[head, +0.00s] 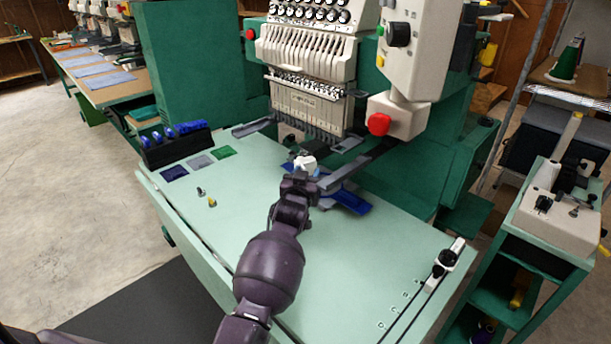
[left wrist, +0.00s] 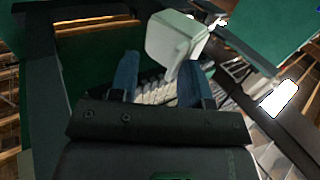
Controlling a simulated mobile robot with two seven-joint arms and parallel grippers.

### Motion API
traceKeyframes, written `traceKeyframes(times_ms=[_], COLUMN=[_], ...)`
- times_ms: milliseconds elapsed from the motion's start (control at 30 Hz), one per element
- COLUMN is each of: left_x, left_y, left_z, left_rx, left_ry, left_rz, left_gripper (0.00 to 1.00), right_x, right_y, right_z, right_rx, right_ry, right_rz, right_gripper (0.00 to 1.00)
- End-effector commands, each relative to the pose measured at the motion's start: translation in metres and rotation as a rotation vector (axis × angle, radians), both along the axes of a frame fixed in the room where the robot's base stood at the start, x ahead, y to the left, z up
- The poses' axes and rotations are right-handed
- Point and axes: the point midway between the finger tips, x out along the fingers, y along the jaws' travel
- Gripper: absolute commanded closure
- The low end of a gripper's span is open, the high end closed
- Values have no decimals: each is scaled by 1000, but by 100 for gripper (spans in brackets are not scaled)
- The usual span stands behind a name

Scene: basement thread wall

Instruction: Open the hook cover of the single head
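The single-head embroidery machine (head: 308,85) stands at the back of a pale green table. A small off-white block, which looks like the hook cover (head: 305,161), sits at the end of the machine's low arm, below the needles. In the left wrist view the cover (left wrist: 175,40) lies just beyond my blue fingertips, closer to the right-hand finger. My left gripper (head: 303,174) is at the cover, and its fingers (left wrist: 160,78) stand apart with no object clearly gripped. I cannot tell whether a finger touches the cover. My right gripper is not in view.
Dark grey frame bars (head: 350,170) lie close to the right of my left gripper, with a blue piece (head: 345,197) below. A dark rack with blue items (head: 175,143) and small coloured patches (head: 200,162) are at left. The table's front (head: 355,265) is mostly clear.

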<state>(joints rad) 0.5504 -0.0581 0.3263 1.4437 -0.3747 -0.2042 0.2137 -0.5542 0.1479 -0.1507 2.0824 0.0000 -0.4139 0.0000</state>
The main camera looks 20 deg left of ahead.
Motion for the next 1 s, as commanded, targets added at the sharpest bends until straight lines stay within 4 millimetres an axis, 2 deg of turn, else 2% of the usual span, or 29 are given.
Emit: traceKeyframes(times_ms=[33,267,700,1000], left_x=[4,-10,-81,-107], left_y=[-9,-10,-15,-17], left_z=[9,10,6,4], left_rx=[-1,-2,-2,-1], left_ry=[-16,-18,-7,-6], left_rz=[-14,-13,0,3], left_gripper=[68,68,68,68], right_x=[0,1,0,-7], right_y=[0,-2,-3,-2], right_z=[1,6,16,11], right_rx=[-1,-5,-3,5], right_ry=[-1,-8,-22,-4], right_rz=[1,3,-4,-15], right_gripper=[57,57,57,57])
